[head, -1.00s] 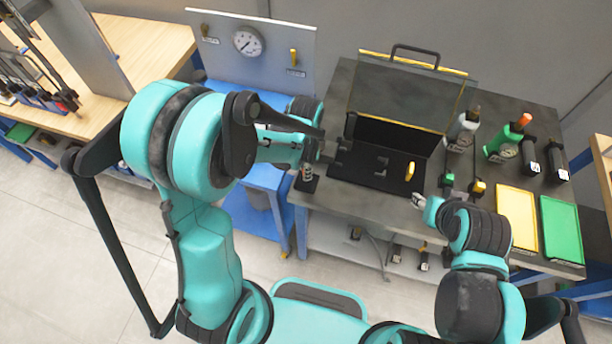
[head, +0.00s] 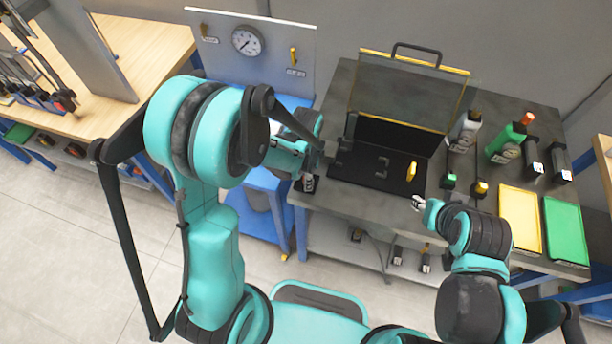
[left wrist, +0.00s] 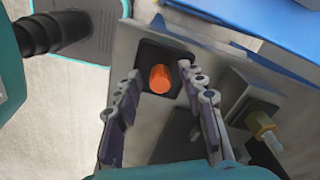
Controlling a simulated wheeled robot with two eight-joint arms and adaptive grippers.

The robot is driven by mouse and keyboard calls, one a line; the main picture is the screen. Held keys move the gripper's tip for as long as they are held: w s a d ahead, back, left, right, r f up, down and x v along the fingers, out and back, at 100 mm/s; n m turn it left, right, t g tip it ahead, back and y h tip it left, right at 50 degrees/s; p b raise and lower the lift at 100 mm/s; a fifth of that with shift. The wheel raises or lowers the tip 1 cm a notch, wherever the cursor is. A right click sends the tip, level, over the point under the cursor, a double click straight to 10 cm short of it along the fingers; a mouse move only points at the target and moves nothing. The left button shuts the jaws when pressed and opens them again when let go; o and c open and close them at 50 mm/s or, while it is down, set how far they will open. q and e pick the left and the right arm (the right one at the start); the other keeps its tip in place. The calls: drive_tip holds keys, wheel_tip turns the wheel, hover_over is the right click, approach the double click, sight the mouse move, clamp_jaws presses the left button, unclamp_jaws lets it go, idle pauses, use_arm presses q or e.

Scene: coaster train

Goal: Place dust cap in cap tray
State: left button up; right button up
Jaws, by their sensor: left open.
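An orange cylindrical cap (left wrist: 158,80), which looks like the dust cap, stands in a dark square holder (left wrist: 178,52) in the left wrist view. My left gripper (left wrist: 168,84) is open, with one finger on each side of the cap in the picture. Whether the fingers touch it cannot be told. In the head view, my left arm's end is over the bench's front left corner, by a small black stand (head: 306,183). My right gripper (head: 418,203) is at the bench's front edge, its jaws too small to judge. A yellow tray (head: 519,218) and green tray (head: 566,230) lie at the right; which is the cap tray is unclear.
A brass-coloured fitting (left wrist: 262,124) sits on a block beside the holder. A black case (head: 372,165) with a raised clear lid (head: 410,90) stands mid-bench. Bottles (head: 506,145) and small blocks stand right of it. A gauge panel (head: 250,60) rises behind left.

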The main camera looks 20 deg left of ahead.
use_arm(q)
drive_tip(key=shift+r+p, duration=0.25)
drive_tip(key=shift+p, duration=0.05)
wheel_tip(320, 180, up, 11)
drive_tip(key=p, duration=0.3)
drive_tip(key=s+a+r+n+t, duration=0.4)
drive_tip(key=s+r+n+t, duration=0.3)
drive_tip(key=s+r+n, duration=0.3)
drive_tip(key=shift+a+r+n, duration=0.25)
drive_tip(key=shift+r+n, duration=0.05)
drive_tip(key=shift+n, duration=0.9)
drive_tip(key=shift+f, duration=0.15)
